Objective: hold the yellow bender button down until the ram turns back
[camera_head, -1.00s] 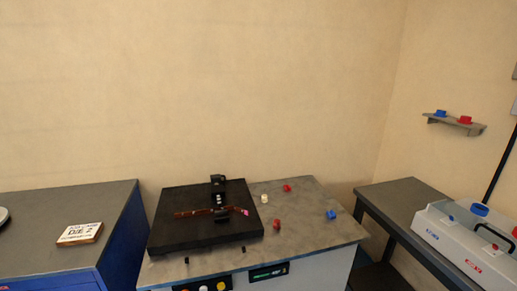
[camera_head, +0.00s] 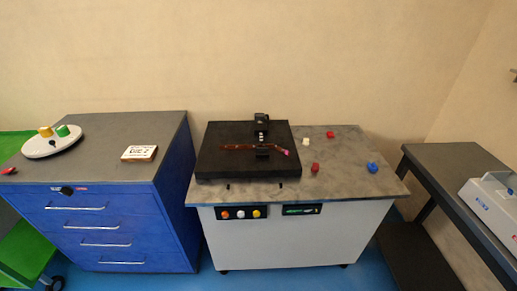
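The yellow button (camera_head: 256,213) is the rightmost of three round buttons on a dark panel on the bender cabinet's front. A white button (camera_head: 241,214) and an orange-red button (camera_head: 225,214) are to its left. The bender's black bed (camera_head: 219,166) sits on top of the cabinet. A copper-brown busbar (camera_head: 237,147) with a pink end lies across it. The dark ram and die parts (camera_head: 262,128) stand near the bar's middle; whether the ram moves cannot be told. Neither gripper is in view.
A small display (camera_head: 302,210) is right of the buttons. Red, white and blue pieces lie on the grey cabinet top (camera_head: 345,150). A blue drawer cabinet (camera_head: 124,208) with a sign (camera_head: 139,153) stands left; a dark bench (camera_head: 440,172) stands right. Blue floor shows in front.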

